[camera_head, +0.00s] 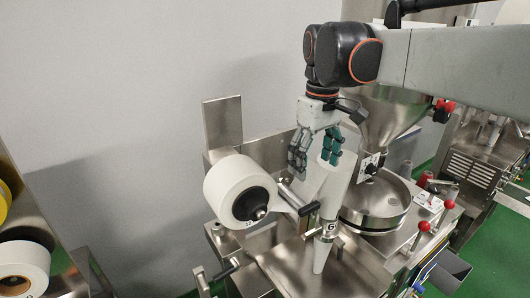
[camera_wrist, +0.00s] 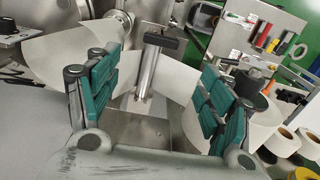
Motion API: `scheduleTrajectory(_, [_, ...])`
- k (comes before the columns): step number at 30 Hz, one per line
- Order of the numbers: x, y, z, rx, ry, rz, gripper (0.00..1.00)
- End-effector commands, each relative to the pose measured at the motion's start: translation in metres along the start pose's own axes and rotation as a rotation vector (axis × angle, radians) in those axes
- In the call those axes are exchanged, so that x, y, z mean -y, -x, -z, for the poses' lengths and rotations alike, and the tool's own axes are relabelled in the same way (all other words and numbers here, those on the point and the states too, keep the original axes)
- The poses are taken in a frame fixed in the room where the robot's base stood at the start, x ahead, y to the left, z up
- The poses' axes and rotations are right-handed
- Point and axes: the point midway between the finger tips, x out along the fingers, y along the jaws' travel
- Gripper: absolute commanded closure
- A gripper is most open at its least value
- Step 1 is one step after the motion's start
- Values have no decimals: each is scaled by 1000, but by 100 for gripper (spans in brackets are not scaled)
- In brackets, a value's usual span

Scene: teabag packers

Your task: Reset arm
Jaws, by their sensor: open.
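My gripper (camera_head: 314,153) hangs below my arm over the teabag packing machine (camera_head: 270,240), fingers pointing down. It is open, and I see nothing held. In the wrist view its two green-padded fingers (camera_wrist: 152,85) stand wide apart at left and right. Between them, farther off, is a metal post with a black top (camera_wrist: 160,42) and a white paper web (camera_wrist: 175,82). In the head view the web (camera_head: 334,185) runs down just below and behind the right finger; I cannot tell if they touch. A large white paper roll (camera_head: 222,182) on a black hub sits left of my gripper.
A steel hopper (camera_head: 385,115) stands right of my gripper above a round steel drum (camera_head: 375,200). Red-knobbed levers (camera_head: 423,226) are at the right. Another paper roll (camera_head: 22,268) is at the lower left. A plain grey wall (camera_head: 130,70) fills the back left.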

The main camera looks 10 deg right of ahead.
Motion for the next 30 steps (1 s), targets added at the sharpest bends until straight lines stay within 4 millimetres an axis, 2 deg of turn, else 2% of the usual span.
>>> scheduleTrajectory(1, [5, 1, -5, 0, 5, 0, 27])
scheduleTrajectory(10, [5, -2, -6, -3, 2, -1, 27])
scheduleTrajectory(14, [8, -23, -15, -33, -22, -14, 27])
scheduleTrajectory(17, [14, -55, -29, -85, -59, -35, 27])
scheduleTrajectory(23, [29, -133, -61, -227, -155, -79, 27])
scheduleTrajectory(30, [46, -231, -98, -402, -269, -113, 27])
